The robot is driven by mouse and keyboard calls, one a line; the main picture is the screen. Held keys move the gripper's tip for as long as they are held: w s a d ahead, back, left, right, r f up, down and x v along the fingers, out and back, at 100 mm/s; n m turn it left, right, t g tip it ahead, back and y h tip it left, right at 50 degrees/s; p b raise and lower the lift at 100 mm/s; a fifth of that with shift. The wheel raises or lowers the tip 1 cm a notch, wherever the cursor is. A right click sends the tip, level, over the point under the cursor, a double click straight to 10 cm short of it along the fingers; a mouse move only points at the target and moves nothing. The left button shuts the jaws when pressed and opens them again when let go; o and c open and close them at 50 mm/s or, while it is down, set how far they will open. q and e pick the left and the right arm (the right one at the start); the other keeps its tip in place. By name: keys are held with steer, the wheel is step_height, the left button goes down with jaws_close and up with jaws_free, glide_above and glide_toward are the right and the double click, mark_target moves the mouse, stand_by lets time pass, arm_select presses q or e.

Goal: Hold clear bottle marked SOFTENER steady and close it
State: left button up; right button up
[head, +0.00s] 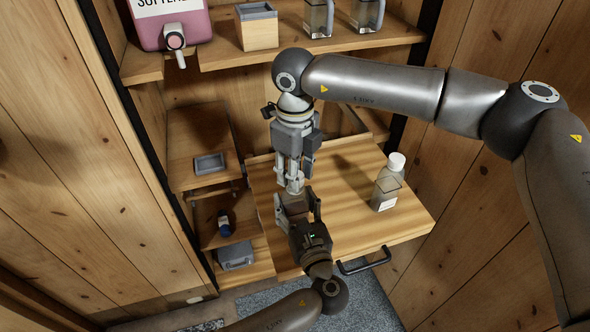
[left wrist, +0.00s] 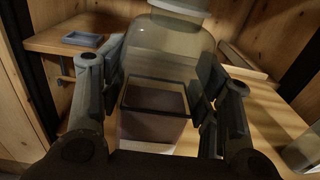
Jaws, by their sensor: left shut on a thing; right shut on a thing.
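A clear bottle (left wrist: 172,62) with darker liquid low down stands between the fingers of my left gripper (left wrist: 165,100) in the left wrist view. A white cap (left wrist: 180,7) shows at its top, cut by the frame edge. In the head view my left gripper (head: 297,203) is shut on this bottle above the pull-out board. My right gripper (head: 294,172) comes down from above, shut at the bottle's white top, seemingly on the cap. The grippers hide most of the bottle there, and I cannot read its label or tell how the cap sits.
A second clear bottle (head: 386,190) with a white cap stands on the wooden board (head: 345,225) at right. A pink container (head: 172,22) with a spout, a wooden box (head: 257,30) and two jugs stand on the upper shelf. A grey tray (head: 209,163) lies at left.

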steer(key=shift+f, duration=0.5)
steer(key=m, duration=0.3)
steer(key=shift+m, duration=0.4)
steer(key=m, duration=1)
steer(key=shift+f, duration=0.1)
steer(key=m, duration=0.6)
steer(key=shift+m, duration=0.3)
steer(key=m, duration=1)
